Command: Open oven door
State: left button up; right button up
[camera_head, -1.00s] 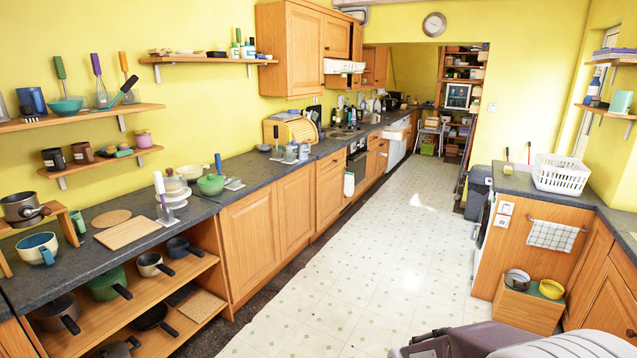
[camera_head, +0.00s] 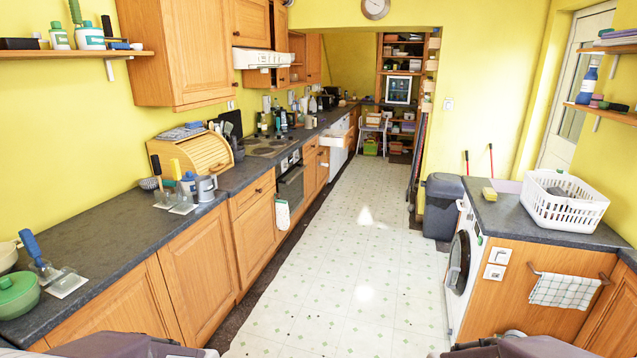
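The oven (camera_head: 291,182) is built into the left row of cabinets, under the hob (camera_head: 270,147). It has a dark glass door, seen at a steep angle, and the door looks shut. A pale mitt or towel (camera_head: 282,214) hangs on the cabinet front just nearer than the oven. Parts of my own arms show at the bottom edge, left and right. Both of my grippers are out of view. The oven is well ahead of me, beyond the nearer cabinets.
A clear tiled floor (camera_head: 330,290) runs between the left counter (camera_head: 110,235) and the right counter with a washing machine (camera_head: 463,262). A dark bin (camera_head: 441,205) stands beyond the washing machine. A white drawer (camera_head: 334,138) appears pulled out past the oven.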

aim_at(292, 190)
jog(key=i, duration=3.5)
jog(key=i+l+u, duration=0.15)
jog(key=i+u, duration=0.25)
jog(key=i, duration=0.3)
jog(key=i+l+u, duration=0.4)
jog(key=i, duration=0.3)
jog(key=i+l+u, duration=0.4)
jog(key=i+l, duration=0.15)
jog(key=i, duration=0.05)
